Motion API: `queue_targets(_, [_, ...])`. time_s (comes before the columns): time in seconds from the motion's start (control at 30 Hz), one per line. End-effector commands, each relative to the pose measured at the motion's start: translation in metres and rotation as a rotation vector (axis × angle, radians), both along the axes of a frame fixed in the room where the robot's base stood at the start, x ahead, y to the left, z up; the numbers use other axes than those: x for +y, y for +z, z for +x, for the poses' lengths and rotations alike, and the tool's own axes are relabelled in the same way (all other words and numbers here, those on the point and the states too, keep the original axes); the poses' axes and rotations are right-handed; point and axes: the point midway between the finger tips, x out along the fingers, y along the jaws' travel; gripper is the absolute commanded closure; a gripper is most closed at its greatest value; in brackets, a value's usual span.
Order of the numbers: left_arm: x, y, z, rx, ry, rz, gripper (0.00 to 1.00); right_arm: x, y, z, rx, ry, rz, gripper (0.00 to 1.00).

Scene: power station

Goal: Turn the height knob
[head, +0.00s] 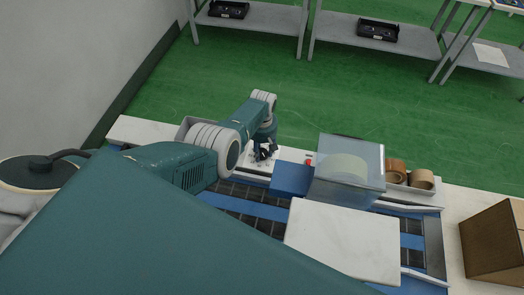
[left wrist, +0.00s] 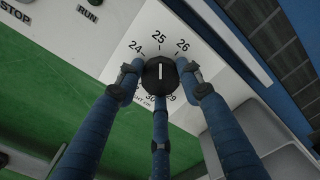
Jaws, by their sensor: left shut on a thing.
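The height knob (left wrist: 160,71) is a round black knob with a white pointer line on a white panel (left wrist: 130,52). Printed numbers surround it, and the line points up towards 25. The lower numbers and the label are partly hidden by my fingers. My left gripper (left wrist: 160,82) has three blue jointed fingers with dark tips closed around the knob. In the head view my left gripper (head: 264,151) reaches down to the white panel at the machine's far side; the knob is hidden there. My right gripper is not in view.
RUN (left wrist: 87,13) and STOP labels lie beside the dial. A red button (head: 308,161) sits right of my gripper. A clear cover (head: 350,172), tape rolls (head: 422,180), a white plate (head: 345,240) and a cardboard box (head: 495,245) stand further right. Green floor lies beyond.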

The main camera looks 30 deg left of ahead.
Motion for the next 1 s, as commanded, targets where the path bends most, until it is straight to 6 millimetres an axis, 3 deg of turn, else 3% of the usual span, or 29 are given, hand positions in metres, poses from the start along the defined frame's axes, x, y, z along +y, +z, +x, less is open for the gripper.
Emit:
queue_targets(0.7, [-0.0096, -0.004, -0.0056, 0.016, 0.074, -0.016, 0.89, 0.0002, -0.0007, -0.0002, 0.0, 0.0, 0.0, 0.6])
queue_targets(0.73, [-0.0096, -0.0041, -0.0056, 0.016, 0.074, -0.016, 0.59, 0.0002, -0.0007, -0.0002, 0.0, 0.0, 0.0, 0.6])
queue_targets(0.8, [-0.0093, -0.004, -0.0054, 0.014, 0.074, -0.016, 0.45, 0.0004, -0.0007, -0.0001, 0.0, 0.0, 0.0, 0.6])
queue_targets(1.0, [-0.0059, -0.0023, -0.0028, 0.008, 0.074, -0.01, 0.45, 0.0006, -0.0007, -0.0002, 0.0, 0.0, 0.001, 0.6])
